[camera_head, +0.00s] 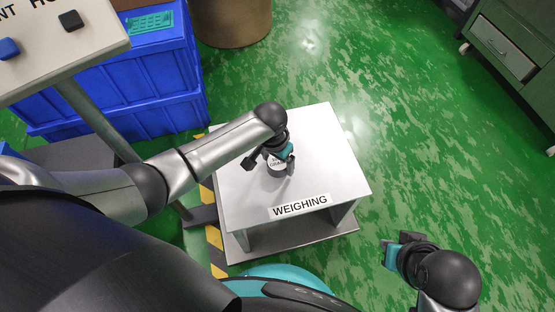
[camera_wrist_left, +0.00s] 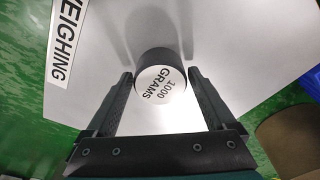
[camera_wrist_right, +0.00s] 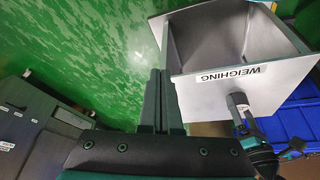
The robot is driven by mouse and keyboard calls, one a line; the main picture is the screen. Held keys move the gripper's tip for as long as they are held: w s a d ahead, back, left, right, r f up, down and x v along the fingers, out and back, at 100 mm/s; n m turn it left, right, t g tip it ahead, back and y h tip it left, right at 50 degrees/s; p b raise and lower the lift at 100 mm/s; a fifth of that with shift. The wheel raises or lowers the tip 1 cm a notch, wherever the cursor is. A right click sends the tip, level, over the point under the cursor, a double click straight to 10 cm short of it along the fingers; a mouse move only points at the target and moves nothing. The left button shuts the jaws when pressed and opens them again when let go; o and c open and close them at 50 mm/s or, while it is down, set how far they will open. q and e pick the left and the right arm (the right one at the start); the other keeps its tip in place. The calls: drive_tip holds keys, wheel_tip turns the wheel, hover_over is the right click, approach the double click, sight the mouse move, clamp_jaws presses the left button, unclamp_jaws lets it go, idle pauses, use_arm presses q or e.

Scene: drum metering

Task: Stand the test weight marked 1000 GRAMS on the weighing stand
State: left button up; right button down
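The test weight (camera_head: 277,165) is a dark short cylinder with a white top. In the left wrist view its top (camera_wrist_left: 160,84) reads 1000 GRAMS. It appears to stand upright on the white top of the weighing stand (camera_head: 325,150), behind the WEIGHING label. My left gripper (camera_head: 271,168) is above the stand with its fingers open on either side of the weight. In the left wrist view a gap shows between each finger and the weight. My right gripper (camera_wrist_right: 160,103) is shut and empty, off to the right of the stand above the floor.
Blue crates (camera_head: 150,95) stand behind and left of the stand, with a brown drum (camera_head: 232,22) at the back. A sloped panel with buttons (camera_head: 60,45) is at upper left. A green drawer cabinet (camera_head: 505,45) is at upper right. The rest of the stand top is clear.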

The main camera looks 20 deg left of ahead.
sight(278, 162)
use_arm(q)
drive_tip(key=shift+o, duration=0.6)
drive_tip(key=shift+r, duration=0.4)
drive_tip(key=r+p, duration=0.2)
drive_tip(key=r, duration=0.1)
drive_tip(key=r+p, duration=0.1)
drive_tip(key=shift+s+a+r, duration=0.1)
drive_tip(key=shift+s+r, duration=0.2)
drive_tip(key=r+p, duration=0.2)
drive_tip(key=r, duration=0.1)
drive_tip(key=r+p, duration=0.1)
drive_tip(key=shift+s+a+r, duration=0.1)
drive_tip(key=shift+s+r, duration=0.2)
drive_tip(key=shift+r, duration=0.05)
drive_tip(key=shift+s+r+p, duration=0.1)
drive_tip(key=shift+r+p, duration=0.5)
drive_tip(key=shift+r, duration=0.45)
use_arm(e)
drive_tip(key=s+f+g, duration=0.1)
drive_tip(key=s+f, duration=0.1)
drive_tip(key=f, duration=0.5)
drive_tip(key=s+d+f+g, duration=0.1)
drive_tip(key=s+f, duration=0.2)
drive_tip(key=f, duration=0.4)
drive_tip(key=shift+d+f, duration=0.25)
drive_tip(key=shift+d, duration=0.05)
